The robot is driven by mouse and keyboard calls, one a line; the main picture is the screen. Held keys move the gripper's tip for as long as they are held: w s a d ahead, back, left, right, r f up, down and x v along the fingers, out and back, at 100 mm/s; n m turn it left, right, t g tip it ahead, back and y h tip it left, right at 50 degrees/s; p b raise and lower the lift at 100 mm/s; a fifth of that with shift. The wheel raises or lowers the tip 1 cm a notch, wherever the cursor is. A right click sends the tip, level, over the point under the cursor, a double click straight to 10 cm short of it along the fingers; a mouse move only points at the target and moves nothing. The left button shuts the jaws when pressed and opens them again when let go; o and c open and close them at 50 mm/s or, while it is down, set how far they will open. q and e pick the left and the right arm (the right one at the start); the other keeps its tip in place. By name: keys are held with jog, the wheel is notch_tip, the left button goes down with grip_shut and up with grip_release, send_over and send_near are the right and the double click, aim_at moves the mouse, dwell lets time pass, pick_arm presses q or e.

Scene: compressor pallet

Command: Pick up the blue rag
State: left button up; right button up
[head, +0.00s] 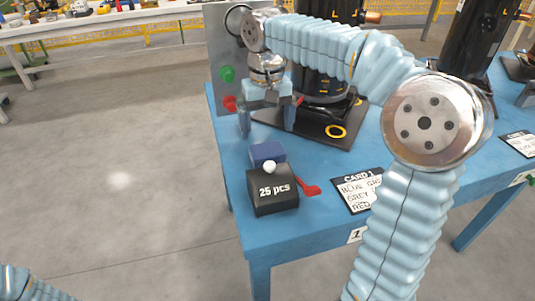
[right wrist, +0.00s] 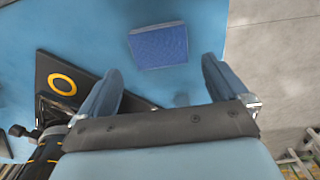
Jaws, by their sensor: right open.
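The blue rag (head: 266,151) lies folded on the blue table, just behind a black box; the box hides its near part in the head view. In the right wrist view the rag (right wrist: 158,46) shows as a dark blue rectangle on the lighter blue top. My right gripper (head: 267,121) is open and empty, pointing down above the table on the far side of the rag. In the right wrist view the gripper (right wrist: 160,78) has its fingers spread wide, and the rag lies beyond the fingertips, apart from them. My left gripper is out of view; only part of my left arm shows.
The black "25 pcs" box (head: 272,191) with a white knob stands at the table's near edge. A red object (head: 308,187) and a card (head: 357,190) lie to its right. A black compressor base (head: 330,130) is right of the gripper. A grey panel (head: 226,50) stands behind.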

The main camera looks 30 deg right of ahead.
aim_at(267, 150)
notch_tip(267, 150, down, 8)
jog(key=shift+s+r, duration=0.1)
jog(key=shift+r, duration=0.15)
jog(key=shift+c, duration=0.2)
jog(key=c, duration=0.6)
jog(key=shift+r, duration=1.55)
jog(key=s+d+r, duration=0.1)
jog(key=r, duration=0.1)
jog(key=d+r, duration=0.1)
jog(key=r, duration=0.1)
jog(key=s+d+r, duration=0.1)
jog(key=d+r, duration=0.1)
jog(key=shift+s, duration=0.35)
jog(key=s+d+r, duration=0.1)
jog(key=d, duration=0.1)
jog(key=s+d+r, duration=0.1)
jog(key=s+d, duration=0.1)
jog(key=d, duration=0.1)
jog(key=s+d+r, duration=0.2)
jog(key=shift+s+d, duration=0.2)
jog(key=shift+s, duration=0.05)
jog(key=shift+c, duration=0.2)
jog(key=o, duration=0.5)
jog(key=c, duration=0.4)
